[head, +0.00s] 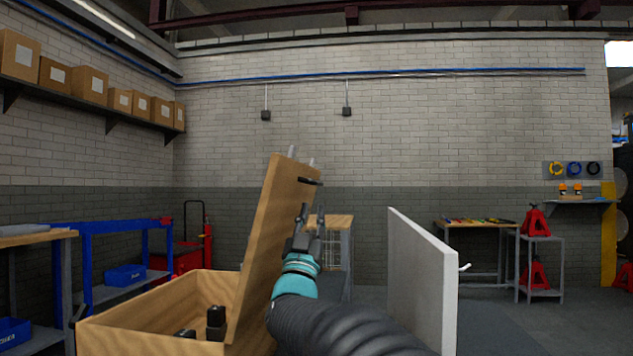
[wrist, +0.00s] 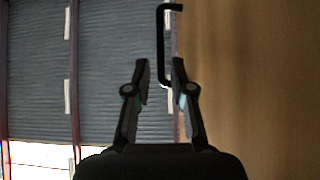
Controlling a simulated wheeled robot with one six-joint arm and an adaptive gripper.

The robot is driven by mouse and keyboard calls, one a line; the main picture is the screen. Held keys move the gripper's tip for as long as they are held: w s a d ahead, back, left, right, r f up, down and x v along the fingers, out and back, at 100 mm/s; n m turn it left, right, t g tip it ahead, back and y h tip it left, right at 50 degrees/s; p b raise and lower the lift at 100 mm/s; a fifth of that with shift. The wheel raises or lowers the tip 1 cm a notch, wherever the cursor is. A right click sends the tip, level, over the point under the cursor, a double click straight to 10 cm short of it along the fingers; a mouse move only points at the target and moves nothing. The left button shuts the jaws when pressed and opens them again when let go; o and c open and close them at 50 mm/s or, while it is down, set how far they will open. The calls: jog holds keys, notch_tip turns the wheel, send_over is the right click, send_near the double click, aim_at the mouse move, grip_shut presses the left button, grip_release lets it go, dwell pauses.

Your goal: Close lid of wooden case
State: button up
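The wooden case (head: 150,312) stands at the lower left in the head view, with dark objects (head: 215,322) inside. Its lid (head: 265,235) stands raised, close to upright with a slight tilt to the right. A black handle (head: 310,181) sits at the lid's upper edge; in the wrist view the handle (wrist: 162,45) is ahead of the fingers. My gripper (head: 302,212) is just right of the lid, below the handle. The lid's wooden face (wrist: 255,80) fills the right of that view.
A white panel (head: 422,275) stands right of my arm. A wooden-topped stand (head: 335,222) is behind the lid. A blue cart (head: 125,240) is at the left, and a tool bench (head: 478,224) is at the back right. Open floor lies at the right.

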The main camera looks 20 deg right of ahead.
aim_at(319, 183)
jog(key=p+x, duration=0.2)
jog(key=x, duration=0.7)
jog(key=shift+w+d+r, duration=0.2)
jog(key=shift+w+r, duration=0.05)
jog(key=shift+r, duration=0.05)
grip_shut()
